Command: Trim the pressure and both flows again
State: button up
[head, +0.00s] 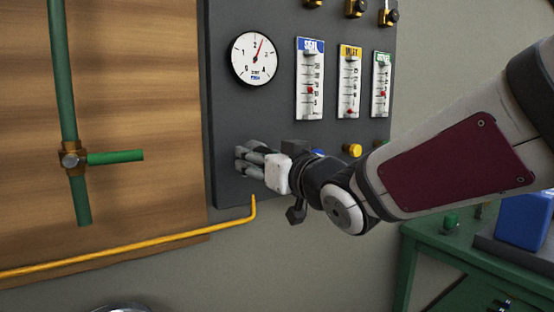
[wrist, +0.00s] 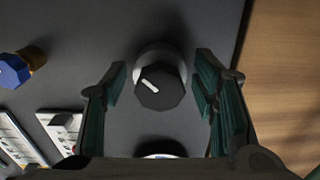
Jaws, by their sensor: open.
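The pressure gauge (head: 255,58) is a round white dial on the dark panel (head: 225,120); its needle points up, slightly right of the 2. Three flow meters stand to its right: blue-topped SEAL (head: 310,78), yellow-topped (head: 348,82) and green-topped (head: 381,86), each with a red mark. My gripper (head: 242,160) is at the panel below the gauge. In the wrist view, a black knob (wrist: 160,88) with a white pointer line sits between my open fingers, with gaps on both sides. A blue knob shows at the left (wrist: 14,70). A yellow knob (head: 352,150) is beyond my wrist.
Brass fittings (head: 355,8) line the panel's top. A green cabinet (head: 450,240) stands at the lower right.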

jog(key=shift+c, duration=0.6)
jog(key=c, duration=1.1)
jog(key=shift+o, duration=0.2)
jog(key=n+b, duration=0.2)
jog(key=b, duration=0.1)
jog(key=shift+f+n, duration=0.1)
jog(key=shift+n, duration=0.3)
jog(key=shift+n+b, duration=0.5)
jog(key=shift+n, duration=0.3)
jog(key=o, duration=1.2)
jog(key=shift+d, duration=0.1)
